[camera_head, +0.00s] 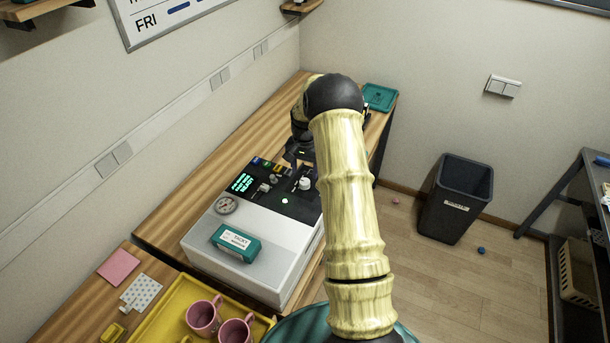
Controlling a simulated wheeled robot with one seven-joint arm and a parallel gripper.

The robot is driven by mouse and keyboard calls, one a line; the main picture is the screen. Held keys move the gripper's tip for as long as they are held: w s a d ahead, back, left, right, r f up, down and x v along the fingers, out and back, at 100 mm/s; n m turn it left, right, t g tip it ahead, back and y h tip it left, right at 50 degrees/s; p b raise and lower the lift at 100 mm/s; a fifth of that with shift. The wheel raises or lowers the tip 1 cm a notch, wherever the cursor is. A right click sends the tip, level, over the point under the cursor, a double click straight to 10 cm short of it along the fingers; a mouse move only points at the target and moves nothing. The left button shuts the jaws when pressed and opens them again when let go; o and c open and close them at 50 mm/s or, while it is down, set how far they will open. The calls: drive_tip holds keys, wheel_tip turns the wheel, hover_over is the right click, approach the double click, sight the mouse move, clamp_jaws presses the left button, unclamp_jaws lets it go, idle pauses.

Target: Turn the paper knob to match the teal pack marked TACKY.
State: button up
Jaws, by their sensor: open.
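The teal pack (219,241), with a white label, lies on the pale top of the press (270,270); its print is barely legible. A white knob (305,184) sits on the black control panel at the press's far right, partly beside my arm. I cannot read its markings or tell where it points. My gripper (297,156) is open above the far edge of the panel, apart from the knob. Its fingers are small and dark here, and my arm hides part of the panel's right side.
The panel carries a green-lit display (241,183), small switches (264,188) and a green light (285,201). A round gauge (227,206) is near the pack. A yellow tray (172,312) with pink mugs (203,318) stands at the front. A black bin (455,200) is on the floor.

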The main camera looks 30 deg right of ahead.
sight(304, 181)
drive_tip(key=shift+f+p, duration=0.55)
drive_tip(key=shift+f, duration=1.75)
drive_tip(key=c, duration=1)
drive_tip(key=shift+n+b, duration=0.4)
drive_tip(key=n+b, duration=0.2)
drive_tip(key=n, duration=0.2)
drive_tip(key=shift+b, duration=0.35)
drive_tip(key=n+b, duration=0.1)
drive_tip(key=n, duration=0.4)
drive_tip(key=shift+r, duration=0.1)
drive_tip(key=o, duration=1)
